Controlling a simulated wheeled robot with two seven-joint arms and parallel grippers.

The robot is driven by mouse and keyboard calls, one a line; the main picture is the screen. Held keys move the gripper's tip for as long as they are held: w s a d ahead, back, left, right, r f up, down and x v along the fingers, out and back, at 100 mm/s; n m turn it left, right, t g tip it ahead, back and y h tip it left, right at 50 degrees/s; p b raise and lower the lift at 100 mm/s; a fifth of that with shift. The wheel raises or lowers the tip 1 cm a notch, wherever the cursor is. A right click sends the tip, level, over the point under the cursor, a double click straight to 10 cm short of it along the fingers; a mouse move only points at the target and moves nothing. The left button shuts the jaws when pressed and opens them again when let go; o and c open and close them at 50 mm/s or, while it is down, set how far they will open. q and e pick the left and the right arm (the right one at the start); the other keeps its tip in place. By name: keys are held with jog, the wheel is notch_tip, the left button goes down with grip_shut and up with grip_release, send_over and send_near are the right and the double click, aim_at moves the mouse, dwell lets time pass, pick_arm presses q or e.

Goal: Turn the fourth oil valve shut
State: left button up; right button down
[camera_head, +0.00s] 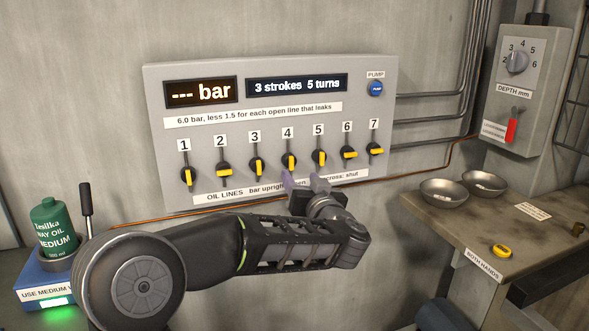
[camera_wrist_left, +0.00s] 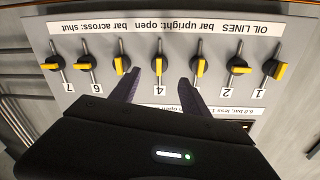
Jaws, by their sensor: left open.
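The oil line panel (camera_head: 270,125) is on the wall, with a row of numbered valves. The fourth valve (camera_head: 289,161) has a yellow bar that stands upright, under the label 4. It also shows upside down in the left wrist view (camera_wrist_left: 159,65), in the middle, with its bar upright. My left gripper (camera_head: 302,181) is open just below and right of the fourth valve. In the left wrist view its two dark fingers (camera_wrist_left: 158,92) stand apart on either side of the fourth valve's column. I see no contact with the bar. My right gripper is out of view.
The third valve (camera_head: 257,167) and fifth valve (camera_head: 319,158) flank it closely, bars upright. The second valve (camera_head: 224,172) and sixth valve (camera_head: 349,154) lie across. A green oil bottle (camera_head: 54,228) stands at left. Metal bowls (camera_head: 444,193) sit on the right bench (camera_head: 455,232).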

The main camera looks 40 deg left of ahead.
aim_at(291, 166)
pick_arm(q)
jog(key=shift+a+f, duration=0.1)
jog(key=x, duration=0.7)
jog(key=shift+w+a, duration=0.25)
jog(key=shift+a, duration=0.05)
grip_shut()
dwell(0.5)
